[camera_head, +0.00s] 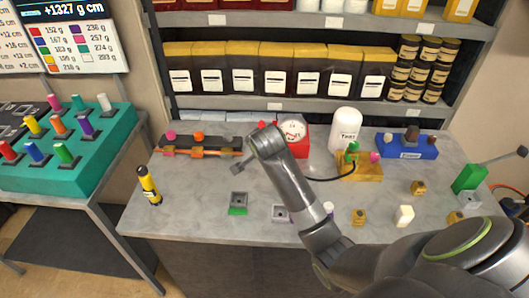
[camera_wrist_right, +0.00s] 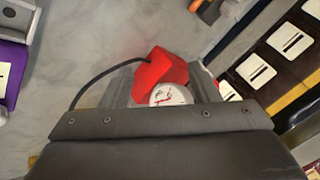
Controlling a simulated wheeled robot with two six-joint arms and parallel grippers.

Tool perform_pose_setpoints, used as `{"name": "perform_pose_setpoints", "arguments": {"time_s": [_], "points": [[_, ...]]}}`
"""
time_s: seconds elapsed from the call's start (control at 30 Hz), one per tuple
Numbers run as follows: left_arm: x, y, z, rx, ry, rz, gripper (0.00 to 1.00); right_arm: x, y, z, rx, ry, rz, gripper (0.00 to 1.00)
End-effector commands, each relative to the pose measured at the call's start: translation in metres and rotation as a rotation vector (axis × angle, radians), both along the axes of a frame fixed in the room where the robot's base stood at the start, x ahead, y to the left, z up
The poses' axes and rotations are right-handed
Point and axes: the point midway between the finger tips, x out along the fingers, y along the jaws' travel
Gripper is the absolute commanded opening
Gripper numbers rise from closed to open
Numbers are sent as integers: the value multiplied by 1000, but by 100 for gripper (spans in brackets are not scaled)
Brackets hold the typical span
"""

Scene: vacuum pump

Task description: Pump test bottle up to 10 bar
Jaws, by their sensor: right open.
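The white test bottle (camera_head: 345,128), labelled TEST, stands upright at the back of the bench, right of my right arm. Left of it is a red block with a round white dial gauge (camera_head: 295,134). In the right wrist view my right gripper (camera_wrist_right: 163,82) is open, with the red gauge block (camera_wrist_right: 160,72) between and just beyond its fingers. I cannot tell whether they touch it. A yellow block with green and pink knobs (camera_head: 361,172) stands in front of the bottle, with a black hose (camera_head: 325,180) nearby. A green block with a lever (camera_head: 469,179) is at the right.
A dark panel with pink and orange knobs (camera_head: 200,146) lies at back left. A blue block (camera_head: 406,149) is at back right. A yellow-black flashlight-like cylinder (camera_head: 148,185) stands front left. Small holders and pieces dot the front. Stocked shelves (camera_head: 270,103) rise behind.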

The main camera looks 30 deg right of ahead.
Motion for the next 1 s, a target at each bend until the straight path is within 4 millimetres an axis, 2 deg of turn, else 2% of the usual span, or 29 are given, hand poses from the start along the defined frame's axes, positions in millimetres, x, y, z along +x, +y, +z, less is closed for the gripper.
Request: {"name": "perform_pose_setpoints", "arguments": {"time_s": [0.2,0.33,1.0], "points": [[0,0,-3,0,0,0,0,-19,10,26,1,-3,2,55],[0,0,-4,0,0,0,0,-26,12,35,1,-2,1,55],[0,0,-4,0,1,0,0,-31,13,37,-2,5,6,55]]}}
